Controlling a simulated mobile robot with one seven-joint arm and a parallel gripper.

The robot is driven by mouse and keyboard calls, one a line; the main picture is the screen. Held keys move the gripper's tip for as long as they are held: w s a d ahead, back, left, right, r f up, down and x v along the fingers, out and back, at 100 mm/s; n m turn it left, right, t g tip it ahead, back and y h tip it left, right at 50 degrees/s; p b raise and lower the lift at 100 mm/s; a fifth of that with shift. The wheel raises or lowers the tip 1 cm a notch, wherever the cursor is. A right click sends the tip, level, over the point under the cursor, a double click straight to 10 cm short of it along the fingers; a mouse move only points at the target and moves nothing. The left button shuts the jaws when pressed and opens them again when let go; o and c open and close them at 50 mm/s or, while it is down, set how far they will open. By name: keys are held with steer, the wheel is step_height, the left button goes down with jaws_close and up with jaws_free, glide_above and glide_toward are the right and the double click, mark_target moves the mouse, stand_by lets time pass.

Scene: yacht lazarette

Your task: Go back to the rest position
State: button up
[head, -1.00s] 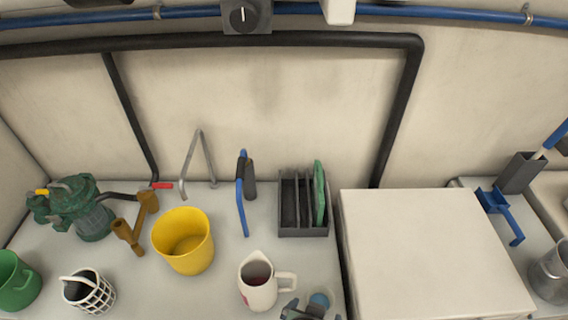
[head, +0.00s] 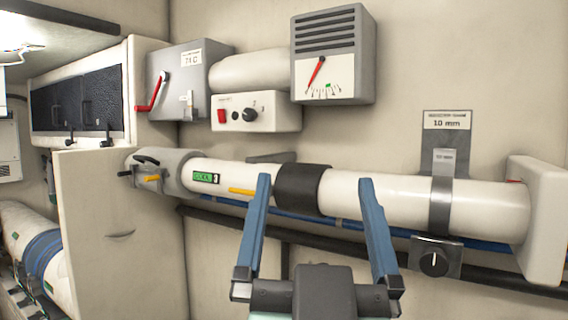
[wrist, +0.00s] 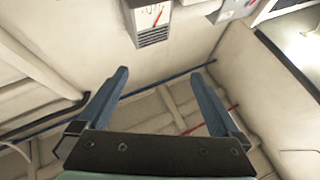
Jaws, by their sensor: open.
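My gripper (head: 315,185) is in the lower middle of the head view, with its two blue fingers wide apart and pointing up. Nothing is between the fingers. In the head view it shows in front of a white wall pipe with a dark band; I cannot tell how far apart they are. In the wrist view my gripper (wrist: 160,92) is also open and empty, with the wall and a blue line beyond it.
The white pipe (head: 390,202) runs across the wall. A gauge box (head: 333,55), a switch box (head: 243,112) and a grey box with a red lever (head: 178,80) are above it. A round knob (head: 434,262) is below right. A cream cabinet (head: 115,235) stands left.

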steer(key=s+a+r+n+t+y, duration=0.1)
steer(key=s+a+r+t+y, duration=0.1)
steer(key=s+r, duration=0.3)
step_height(320, 180, up, 2)
steer(key=shift+s+a+r+t, duration=0.1)
steer(key=shift+s+a+t, duration=0.2)
steer(key=shift+a+t, duration=0.15)
steer(key=shift+r+p, duration=0.8)
steer(key=shift+p, duration=0.05)
